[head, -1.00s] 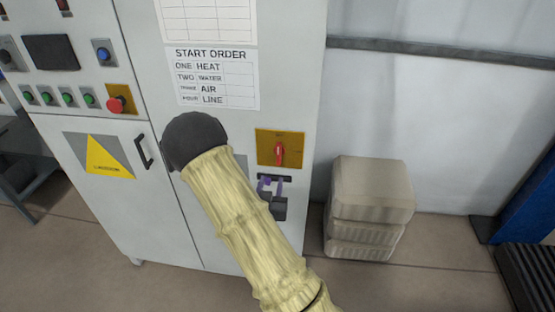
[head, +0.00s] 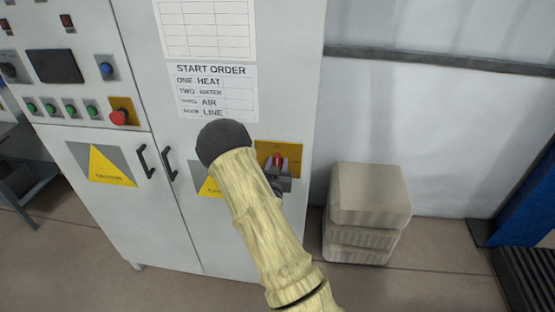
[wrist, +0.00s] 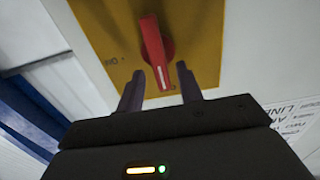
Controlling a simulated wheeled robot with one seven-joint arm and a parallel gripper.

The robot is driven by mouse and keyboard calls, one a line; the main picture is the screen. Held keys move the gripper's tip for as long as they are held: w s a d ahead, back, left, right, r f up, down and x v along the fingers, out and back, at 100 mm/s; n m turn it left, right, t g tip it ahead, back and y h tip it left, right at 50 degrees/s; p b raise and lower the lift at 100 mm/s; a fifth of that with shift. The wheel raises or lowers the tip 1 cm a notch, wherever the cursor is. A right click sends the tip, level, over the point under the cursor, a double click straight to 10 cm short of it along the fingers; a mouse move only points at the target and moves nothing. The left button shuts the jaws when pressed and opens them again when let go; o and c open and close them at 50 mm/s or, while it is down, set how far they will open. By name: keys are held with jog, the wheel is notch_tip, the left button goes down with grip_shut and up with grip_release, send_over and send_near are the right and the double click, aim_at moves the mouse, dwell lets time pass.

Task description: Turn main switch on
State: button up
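The main switch is a red rotary handle (head: 278,160) on a yellow plate (head: 291,150) on the grey cabinet's right door. In the wrist view the red handle (wrist: 156,52) has a white line on its end, which points toward my gripper. The yellow plate (wrist: 112,50) carries small marks that I cannot read surely. My gripper (wrist: 160,88) is open, with its two dark fingers apart just short of the handle's end, one to each side. In the head view my gripper (head: 282,172) is at the switch, partly hidden by my arm.
The cabinet (head: 220,250) has a start order sheet (head: 213,92), a red stop button (head: 119,117), green buttons (head: 51,108) and door handles (head: 169,163). Stacked beige sacks (head: 368,195) stand on the floor to the right. A blue post (head: 525,200) is farther right.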

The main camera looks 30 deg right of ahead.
jog(key=shift+w, duration=0.3)
grip_shut()
